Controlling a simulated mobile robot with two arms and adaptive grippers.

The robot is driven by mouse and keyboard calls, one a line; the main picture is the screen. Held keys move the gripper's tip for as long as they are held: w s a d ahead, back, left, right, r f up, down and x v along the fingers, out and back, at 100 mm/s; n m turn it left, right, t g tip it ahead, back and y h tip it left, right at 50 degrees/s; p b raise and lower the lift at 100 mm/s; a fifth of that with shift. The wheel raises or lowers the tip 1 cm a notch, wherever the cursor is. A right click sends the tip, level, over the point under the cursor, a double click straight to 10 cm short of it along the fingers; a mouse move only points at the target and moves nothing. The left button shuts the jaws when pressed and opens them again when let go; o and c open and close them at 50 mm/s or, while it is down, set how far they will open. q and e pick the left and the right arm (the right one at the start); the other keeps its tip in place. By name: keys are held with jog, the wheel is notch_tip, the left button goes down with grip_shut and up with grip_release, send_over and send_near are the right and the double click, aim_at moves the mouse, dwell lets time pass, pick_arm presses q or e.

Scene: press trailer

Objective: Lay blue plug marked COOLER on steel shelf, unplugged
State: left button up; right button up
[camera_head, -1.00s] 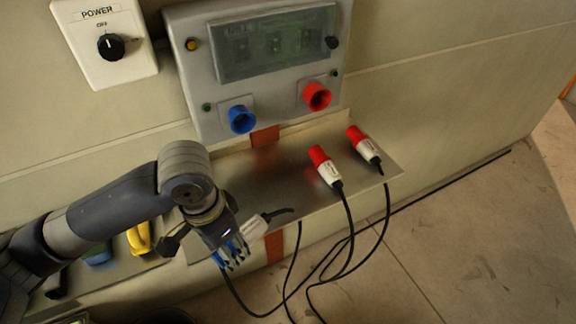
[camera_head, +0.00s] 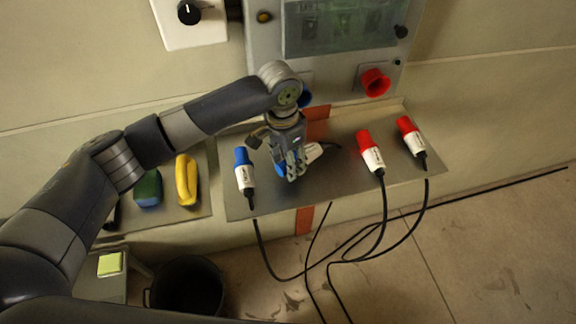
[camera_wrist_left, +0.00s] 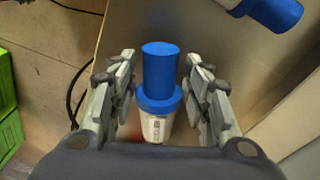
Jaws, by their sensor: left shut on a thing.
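My left gripper (camera_head: 291,172) is over the steel shelf (camera_head: 335,188), below the panel. It is shut on a blue-and-white plug (camera_wrist_left: 160,75). In the head view its white body (camera_head: 318,151) shows right of the fingers, lying sideways with its cable to the right. I cannot tell whether it touches the shelf. The blue socket (camera_head: 306,98) above is mostly hidden by my wrist. A second blue plug (camera_head: 243,170) lies at the shelf's left end; it also shows in the left wrist view (camera_wrist_left: 272,10). I cannot read either label. My right gripper is out of view.
Two red plugs (camera_head: 370,152) (camera_head: 411,136) lie on the shelf's right part, cables hanging over the front. A red socket (camera_head: 375,83) is above. A yellow item (camera_head: 186,180) and a green-blue item (camera_head: 148,188) lie left of the shelf. A black bucket (camera_head: 187,287) stands below.

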pick_arm(q)
notch_tip(320, 180, down, 3)
jog(key=shift+f+p, duration=0.1)
jog(key=shift+p, duration=0.55)
jog(key=shift+f, duration=0.1)
jog(key=o, duration=1.2)
jog(key=shift+f, duration=0.15)
jog(key=shift+c, duration=0.2)
jog(key=r+b, duration=0.1)
jog(key=r, duration=0.2)
jog(key=r+b, duration=0.1)
jog(key=r, duration=0.3)
jog(key=r+b, duration=0.1)
jog(key=r, duration=0.3)
jog(key=shift+s+a, duration=0.2)
jog(key=shift+a, duration=0.15)
jog(key=shift+r, duration=0.65)
